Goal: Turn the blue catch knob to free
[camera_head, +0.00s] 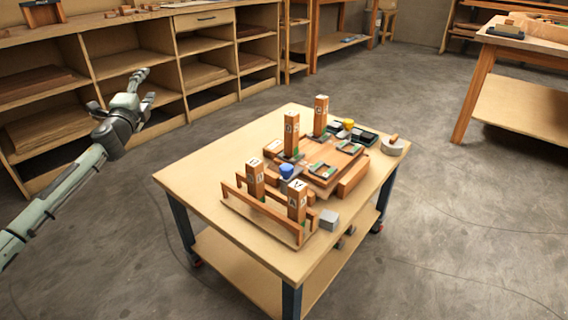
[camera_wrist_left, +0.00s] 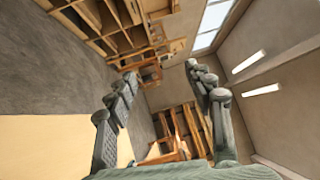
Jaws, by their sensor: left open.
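The blue catch knob (camera_head: 287,171) sits among the wooden posts of a jig on the small wheeled table (camera_head: 195,178). Wooden posts (camera_head: 291,132) with marked faces stand around it, and a low wooden rail frame (camera_head: 262,222) lies at the near side. My left gripper (camera_head: 142,84) is open and empty, up in the air left of the table and well apart from the knob. In the left wrist view its fingers (camera_wrist_left: 165,88) are spread with nothing between them. The knob does not show in that view. My right gripper is not in view.
A yellow knob (camera_head: 349,124), dark trays (camera_head: 364,137) and a grey round piece with a wooden handle (camera_head: 392,146) are at the table's far right. A grey block (camera_head: 329,220) lies at the near right. Shelving (camera_head: 140,62) stands behind. The table's left part is clear.

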